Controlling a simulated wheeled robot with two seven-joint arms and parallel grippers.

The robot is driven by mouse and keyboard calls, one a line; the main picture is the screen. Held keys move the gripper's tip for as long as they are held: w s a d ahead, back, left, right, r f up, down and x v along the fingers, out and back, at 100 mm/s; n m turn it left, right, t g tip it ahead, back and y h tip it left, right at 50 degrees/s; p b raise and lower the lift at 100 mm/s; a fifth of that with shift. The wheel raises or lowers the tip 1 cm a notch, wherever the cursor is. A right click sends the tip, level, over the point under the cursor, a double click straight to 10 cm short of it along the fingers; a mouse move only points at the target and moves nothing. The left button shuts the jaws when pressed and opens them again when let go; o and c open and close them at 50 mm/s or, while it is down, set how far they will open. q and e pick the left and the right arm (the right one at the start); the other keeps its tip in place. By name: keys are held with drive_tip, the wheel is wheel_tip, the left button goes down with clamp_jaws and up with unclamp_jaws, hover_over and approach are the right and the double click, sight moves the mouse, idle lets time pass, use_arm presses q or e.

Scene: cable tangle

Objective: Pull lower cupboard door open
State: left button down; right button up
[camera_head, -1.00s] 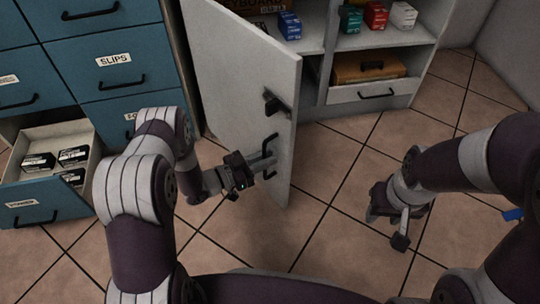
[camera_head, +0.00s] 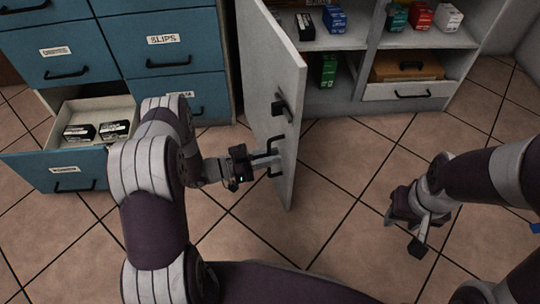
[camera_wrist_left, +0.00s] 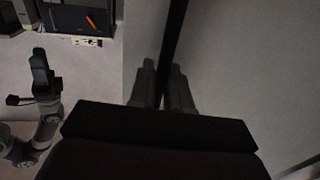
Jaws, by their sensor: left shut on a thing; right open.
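The lower cupboard door (camera_head: 287,100) is pale grey and stands wide open, swung out into the room on its left side. It has a black bar handle (camera_head: 270,146) low down and a dark latch piece (camera_head: 282,107) above that. My left gripper (camera_head: 262,160) is shut on the handle. In the left wrist view the two fingers (camera_wrist_left: 163,88) close around the dark handle bar in front of the pale door surface. My right gripper (camera_head: 417,232) is open and empty above the floor at the right, away from the cupboard.
The cupboard (camera_head: 362,44) shows shelves with small coloured boxes and a drawer (camera_head: 409,91). Blue drawers (camera_head: 160,53) stand at the left, the bottom one (camera_head: 66,170) pulled out with dark boxes inside. The tiled floor (camera_head: 345,180) right of the door is clear.

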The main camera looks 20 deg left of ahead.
use_arm(q)
drive_tip(key=c, duration=1.3)
unclamp_jaws()
drive_tip(key=p+v, duration=0.4)
drive_tip(key=v, duration=0.8)
drive_tip(key=shift+s+a, duration=0.25)
